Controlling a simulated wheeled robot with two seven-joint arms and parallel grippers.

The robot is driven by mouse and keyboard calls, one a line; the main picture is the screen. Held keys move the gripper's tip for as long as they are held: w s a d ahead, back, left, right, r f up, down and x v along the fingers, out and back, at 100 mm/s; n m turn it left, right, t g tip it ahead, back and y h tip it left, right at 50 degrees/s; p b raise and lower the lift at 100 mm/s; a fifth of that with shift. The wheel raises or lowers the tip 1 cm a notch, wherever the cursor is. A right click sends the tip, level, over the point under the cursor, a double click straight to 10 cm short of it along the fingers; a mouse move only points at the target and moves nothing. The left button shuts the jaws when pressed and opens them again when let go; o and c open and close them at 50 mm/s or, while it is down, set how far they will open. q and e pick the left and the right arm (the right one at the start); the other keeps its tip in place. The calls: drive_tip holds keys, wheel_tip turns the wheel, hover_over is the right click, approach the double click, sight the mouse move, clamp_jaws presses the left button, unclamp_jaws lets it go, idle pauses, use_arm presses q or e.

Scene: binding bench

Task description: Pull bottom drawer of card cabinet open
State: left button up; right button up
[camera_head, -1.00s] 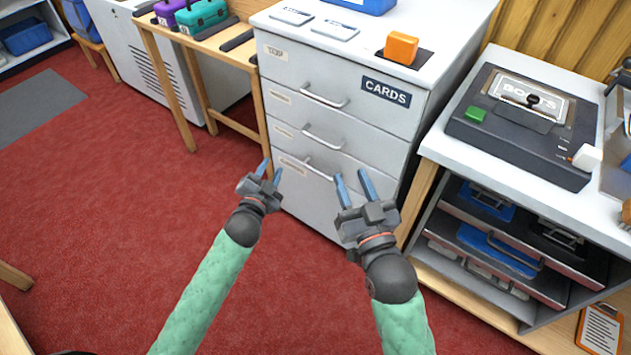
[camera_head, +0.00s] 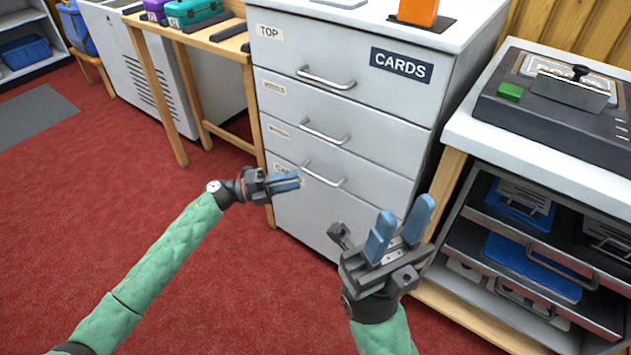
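The white card cabinet (camera_head: 392,105) stands at the centre, with a CARDS sign and several labels on its front. Its visible drawer fronts look closed. Three bar handles show; the lowest handle (camera_head: 323,175) is low on the front. My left gripper (camera_head: 299,182) is at the cabinet's lower left, its fingers pointing right, just left of and below the lowest handle in the picture. It is seen side-on, so its finger gap and any contact are unclear. It partly hides a low label. My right gripper (camera_head: 400,226) is open and empty, fingers up, before the cabinet's lower right.
At right, a bench holds a dark press (camera_head: 560,105) above open shelves with trays (camera_head: 530,265). A wooden table (camera_head: 185,45) with cases stands at left. An orange block (camera_head: 417,10) sits on the cabinet top. Red floor (camera_head: 110,190) is clear at left.

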sight(316, 175)
use_arm(q)
drive_tip(key=shift+w+d+r+b, duration=0.15)
drive_tip(key=shift+w+d+r, duration=0.05)
drive_tip(key=shift+d, duration=1.05)
drive_tip(key=shift+w+d+r+b, duration=0.15)
drive_tip(key=shift+d+r+b, duration=0.05)
drive_tip(key=shift+d, duration=1.05)
drive_tip(key=shift+w+d+r+b, duration=0.15)
drive_tip(key=shift+w+d+r, duration=0.05)
drive_tip(key=shift+d, duration=1.05)
clamp_jaws()
